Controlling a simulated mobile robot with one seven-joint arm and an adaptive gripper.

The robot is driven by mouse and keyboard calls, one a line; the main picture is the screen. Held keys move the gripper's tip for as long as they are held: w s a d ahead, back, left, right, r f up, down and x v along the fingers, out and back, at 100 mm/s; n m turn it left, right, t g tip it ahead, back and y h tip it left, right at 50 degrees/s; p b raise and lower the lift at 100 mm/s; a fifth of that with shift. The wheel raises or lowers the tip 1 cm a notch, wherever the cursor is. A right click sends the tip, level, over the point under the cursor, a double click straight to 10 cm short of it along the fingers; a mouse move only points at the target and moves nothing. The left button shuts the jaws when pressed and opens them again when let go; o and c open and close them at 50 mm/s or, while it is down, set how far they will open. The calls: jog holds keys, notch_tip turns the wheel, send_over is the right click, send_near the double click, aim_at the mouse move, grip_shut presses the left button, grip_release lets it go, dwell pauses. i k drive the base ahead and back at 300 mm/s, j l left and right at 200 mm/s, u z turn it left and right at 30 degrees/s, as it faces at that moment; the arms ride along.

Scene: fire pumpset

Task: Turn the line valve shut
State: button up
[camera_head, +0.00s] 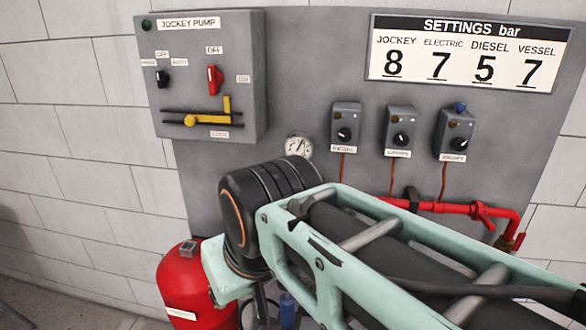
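A red pipe (452,207) runs across the lower right of the panel and bends down at its right end. A red handle-like fitting (483,213) sits on it, and a black fitting (413,199) is further left. I cannot tell whether either one is the line valve, or how far it is turned. A brass-coloured piece (519,241) shows at the pipe's lower right end. My arm crosses the lower middle and right and hides what is behind it. I cannot make out my gripper's fingers.
A jockey pump box (205,75) with a red switch and yellow lever hangs at upper left. A settings board (468,52) is at upper right. Three small switch boxes (400,130) and a round gauge (298,146) are below. A red tank (183,285) stands at lower left.

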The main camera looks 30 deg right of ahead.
aim_at(521, 236)
jog(key=z, duration=2.7)
jog(key=i+l, duration=0.15)
jog(key=l, duration=0.2)
jog(key=i+l, duration=0.2)
jog(key=l, duration=0.15)
jog(key=i+l, duration=0.15)
jog(key=l, duration=0.15)
jog(key=l+u, duration=0.1)
jog(key=l, duration=0.15)
jog(key=i+l+z, duration=0.1)
jog(key=i, duration=0.05)
